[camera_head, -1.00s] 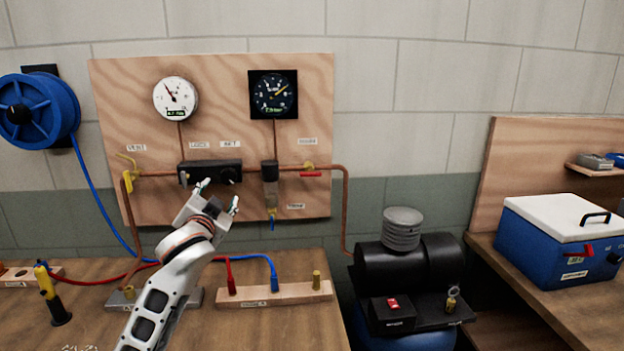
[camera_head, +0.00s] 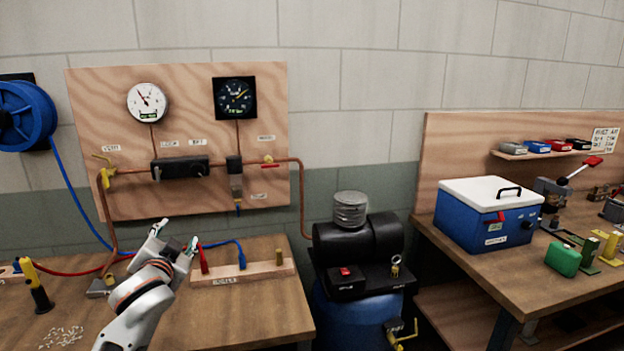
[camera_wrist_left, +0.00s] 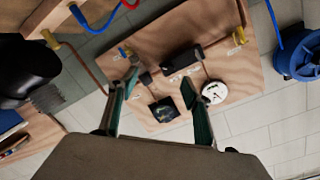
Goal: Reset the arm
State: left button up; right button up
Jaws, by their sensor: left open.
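My left gripper (camera_head: 177,236) is open and empty in the head view, above the left bench and in front of a wooden block holding hoses. In the left wrist view its two fingers (camera_wrist_left: 158,92) stand apart with nothing between them but the distant gauge panel. My left arm (camera_head: 135,310) comes up from the bottom left. My right gripper is in neither view.
The plywood panel (camera_head: 270,85) with gauges and copper pipes stands behind. A black and blue compressor (camera_head: 355,245) fills the gap between the benches. A blue box with a white lid (camera_head: 490,212) sits on the right bench.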

pick_arm(q)
jog(key=s+a+f+m+g, duration=0.15)
jog(key=s+f+g, duration=0.45)
jog(key=s+f, duration=1.75)
jog(key=s+a+f+g+y, duration=0.1)
jog(key=s+f+g, duration=0.1)
jog(key=s, duration=0.5)
jog(key=s+a+f+g, duration=0.1)
jog(key=s+a+f, duration=0.1)
jog(key=s, duration=0.6)
jog(key=w+d+f+n+t+h, duration=0.1)
jog(key=d+f+n+t+h, duration=0.2)
jog(key=d+f, duration=1.1)
jog(key=shift+d+f+h, duration=0.2)
jog(key=shift+f+h, duration=1)
jog(key=shift+h, duration=0.5)
